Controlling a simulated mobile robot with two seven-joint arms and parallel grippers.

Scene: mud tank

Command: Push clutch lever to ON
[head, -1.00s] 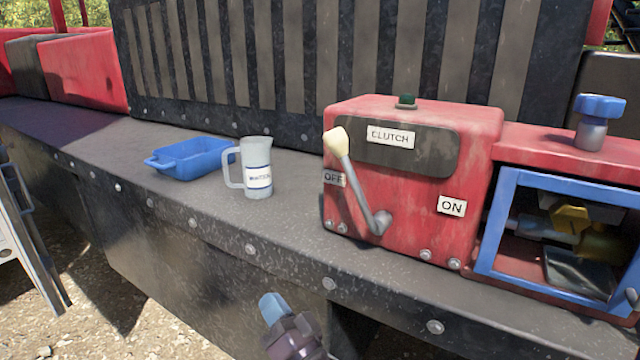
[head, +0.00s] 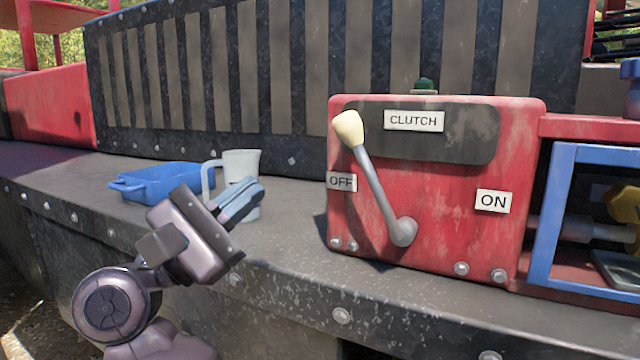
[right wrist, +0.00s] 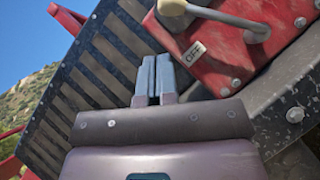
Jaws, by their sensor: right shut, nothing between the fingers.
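The red clutch box (head: 450,230) stands on the dark ledge, with a CLUTCH label on its front. Its clutch lever (head: 376,190) has a cream knob (head: 348,128) and leans up and left, with the knob above the OFF label (head: 341,181). The ON label (head: 493,201) is at the box's lower right. My right gripper (head: 248,197) is shut and empty, left of the box and apart from the lever, in front of the jug. In the right wrist view its fingers (right wrist: 155,78) are together, with the lever (right wrist: 225,17) at upper right. My left gripper is not in view.
A pale jug (head: 241,165) stands on the ledge, partly hidden behind my right gripper. A blue tray (head: 150,183) lies left of it. A blue-framed opening (head: 556,215) is right of the clutch box. The ledge (head: 290,240) before the box is clear.

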